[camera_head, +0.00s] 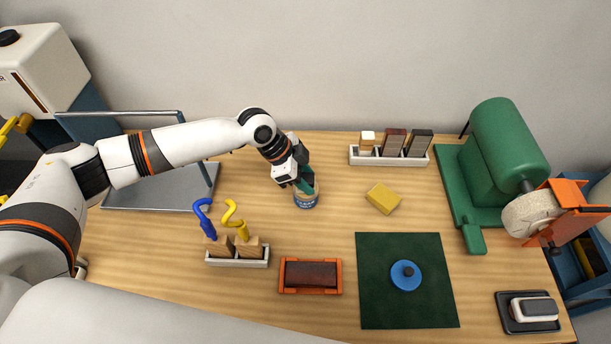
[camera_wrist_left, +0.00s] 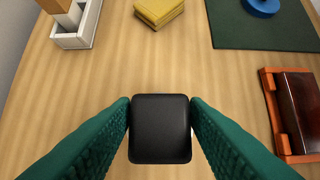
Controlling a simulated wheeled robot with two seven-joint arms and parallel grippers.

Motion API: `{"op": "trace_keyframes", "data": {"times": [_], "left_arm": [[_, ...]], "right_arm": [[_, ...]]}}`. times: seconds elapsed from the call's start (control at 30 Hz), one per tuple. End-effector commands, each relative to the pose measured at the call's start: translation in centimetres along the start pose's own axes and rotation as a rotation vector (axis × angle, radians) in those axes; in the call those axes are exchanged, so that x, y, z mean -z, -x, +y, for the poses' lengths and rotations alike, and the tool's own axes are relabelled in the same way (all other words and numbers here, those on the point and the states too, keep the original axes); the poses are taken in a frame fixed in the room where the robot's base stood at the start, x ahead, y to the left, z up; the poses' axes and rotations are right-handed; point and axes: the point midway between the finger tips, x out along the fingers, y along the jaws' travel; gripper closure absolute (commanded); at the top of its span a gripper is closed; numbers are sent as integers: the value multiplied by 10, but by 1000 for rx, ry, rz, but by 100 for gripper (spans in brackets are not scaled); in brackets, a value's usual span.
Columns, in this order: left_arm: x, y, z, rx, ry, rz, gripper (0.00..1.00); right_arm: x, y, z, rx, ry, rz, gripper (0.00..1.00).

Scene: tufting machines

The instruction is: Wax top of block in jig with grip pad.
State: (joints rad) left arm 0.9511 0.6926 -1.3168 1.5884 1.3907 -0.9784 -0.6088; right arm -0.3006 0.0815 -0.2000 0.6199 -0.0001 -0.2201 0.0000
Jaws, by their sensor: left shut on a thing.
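My left gripper (camera_head: 303,186) is above a small blue and white tin (camera_head: 306,201) in the head view. In the left wrist view its green fingers (camera_wrist_left: 160,130) are shut on a black, rounded-square thing, apparently the grip pad (camera_wrist_left: 160,128). Its underside is hidden, so I cannot tell whether it touches the tin's contents. An orange jig (camera_head: 311,291) with a dark reddish-brown block (camera_head: 311,274) lies on the table in front of the tin. The jig (camera_wrist_left: 270,95) and block (camera_wrist_left: 303,110) also show at the right of the left wrist view. My right gripper is not in view.
A yellow block (camera_head: 383,198) lies right of the tin. A green mat (camera_head: 385,305) holds a blue disc (camera_head: 406,275). White holders stand at the back (camera_head: 389,159) and front left (camera_head: 237,262). A green grinder (camera_head: 508,150) stands at right, a black tray (camera_head: 508,326) before it.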

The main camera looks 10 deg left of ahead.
Motion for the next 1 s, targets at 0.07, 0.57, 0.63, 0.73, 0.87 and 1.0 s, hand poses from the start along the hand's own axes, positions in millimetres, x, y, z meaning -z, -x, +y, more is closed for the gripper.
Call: {"op": "trace_keyframes", "data": {"times": [0.07,0.57,0.63,0.73,0.87,1.0], "left_arm": [[1,-1,0,0,0,0,77],[4,-7,0,0,0,0,77],[4,-7,0,0,0,0,77],[4,-7,0,0,0,0,77],[4,-7,0,1,0,0,77],[4,-7,0,1,0,0,77]], "right_arm": [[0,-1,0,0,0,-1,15],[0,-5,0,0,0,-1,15],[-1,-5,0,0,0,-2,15],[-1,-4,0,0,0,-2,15],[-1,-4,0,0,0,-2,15],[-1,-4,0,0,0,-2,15]]}}
